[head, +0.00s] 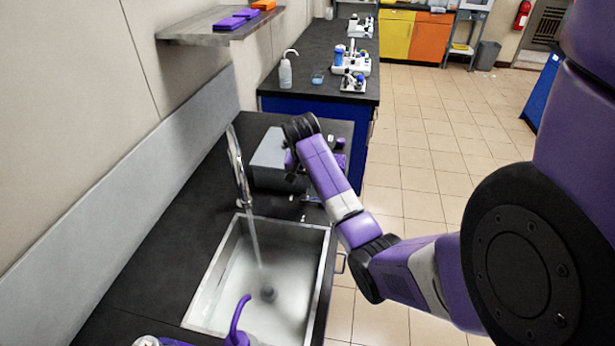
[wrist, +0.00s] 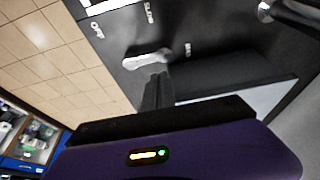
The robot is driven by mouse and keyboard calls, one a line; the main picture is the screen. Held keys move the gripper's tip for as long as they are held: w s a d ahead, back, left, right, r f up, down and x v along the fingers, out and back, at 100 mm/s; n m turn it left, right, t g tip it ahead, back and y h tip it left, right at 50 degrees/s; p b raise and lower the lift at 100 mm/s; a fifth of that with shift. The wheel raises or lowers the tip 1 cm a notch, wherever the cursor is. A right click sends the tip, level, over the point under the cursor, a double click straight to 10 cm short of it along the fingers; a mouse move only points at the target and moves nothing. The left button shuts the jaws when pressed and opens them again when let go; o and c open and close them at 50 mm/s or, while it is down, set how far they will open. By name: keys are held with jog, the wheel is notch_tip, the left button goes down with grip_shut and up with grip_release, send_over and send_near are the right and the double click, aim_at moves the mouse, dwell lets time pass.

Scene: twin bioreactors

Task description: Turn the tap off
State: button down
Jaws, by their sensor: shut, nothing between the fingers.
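The chrome tap (head: 238,165) arches over the steel sink (head: 205,293), and a stream of water (head: 254,240) runs from it into the basin. In the wrist view a pale lever handle (wrist: 147,60) lies on the dark counter among white printed labels, one reading OFF (wrist: 97,30) and one seeming to read SLOW (wrist: 148,12). My gripper (wrist: 157,80) is shut and empty, with its fingertips beside the lever. I cannot tell whether they touch it. In the head view my gripper (head: 299,180) points down behind the sink, partly hidden by my arm.
A grey box (head: 270,155) stands on the counter behind the sink, close to my gripper. A purple hooked object (head: 238,318) is at the sink's near edge. A shelf (head: 205,36) hangs on the left wall. The tiled floor (head: 430,130) to the right is clear.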

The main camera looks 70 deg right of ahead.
aim_at(314, 202)
jog(key=shift+x, duration=2.6)
